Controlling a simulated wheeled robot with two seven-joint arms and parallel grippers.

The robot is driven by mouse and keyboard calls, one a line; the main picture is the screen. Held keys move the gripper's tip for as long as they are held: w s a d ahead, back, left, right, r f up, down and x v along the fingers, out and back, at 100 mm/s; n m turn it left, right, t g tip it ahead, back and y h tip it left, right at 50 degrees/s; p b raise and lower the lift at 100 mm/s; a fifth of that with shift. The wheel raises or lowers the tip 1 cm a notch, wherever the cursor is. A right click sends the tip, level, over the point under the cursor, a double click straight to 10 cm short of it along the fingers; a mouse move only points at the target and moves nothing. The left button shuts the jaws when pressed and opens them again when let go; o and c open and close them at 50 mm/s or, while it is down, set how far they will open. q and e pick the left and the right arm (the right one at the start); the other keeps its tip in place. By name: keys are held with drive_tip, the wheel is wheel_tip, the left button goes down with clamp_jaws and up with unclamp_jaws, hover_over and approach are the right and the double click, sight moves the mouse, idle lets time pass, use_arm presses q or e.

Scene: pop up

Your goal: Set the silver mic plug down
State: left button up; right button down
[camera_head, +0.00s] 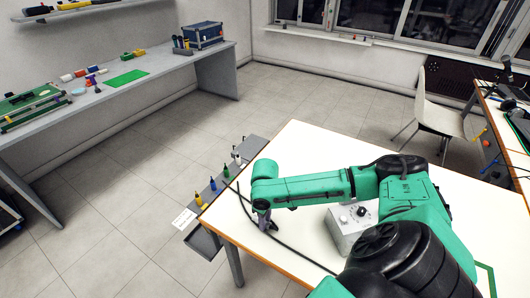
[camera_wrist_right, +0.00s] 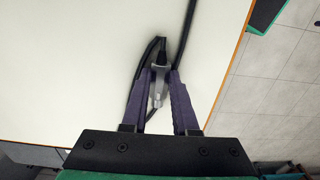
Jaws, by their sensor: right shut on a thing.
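My right gripper (camera_head: 264,224) points down at the white table, left of the grey box. In the right wrist view its purple fingers (camera_wrist_right: 160,76) are shut on the silver mic plug (camera_wrist_right: 156,95), which has a black cable (camera_wrist_right: 188,30) at its far end. The cable also lies across the table in the head view (camera_head: 297,254). The plug is hidden by the gripper and arm in the head view. Whether the plug touches the table top (camera_wrist_right: 70,60) I cannot tell. My left gripper is not in view.
A grey box with knobs (camera_head: 345,236) stands on the table right of the gripper, partly behind my arm. A rack (camera_head: 208,193) with several coloured plugs runs along the table's left edge. Bare table top (camera_head: 320,146) lies behind my arm. A chair (camera_head: 432,107) stands beyond.

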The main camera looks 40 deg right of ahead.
drive_tip(key=c, duration=0.7)
unclamp_jaws()
wheel_tip(320, 180, up, 12)
drive_tip(key=shift+r+p, duration=0.1)
drive_tip(key=shift+p, duration=0.3)
drive_tip(key=shift+s+a, duration=0.1)
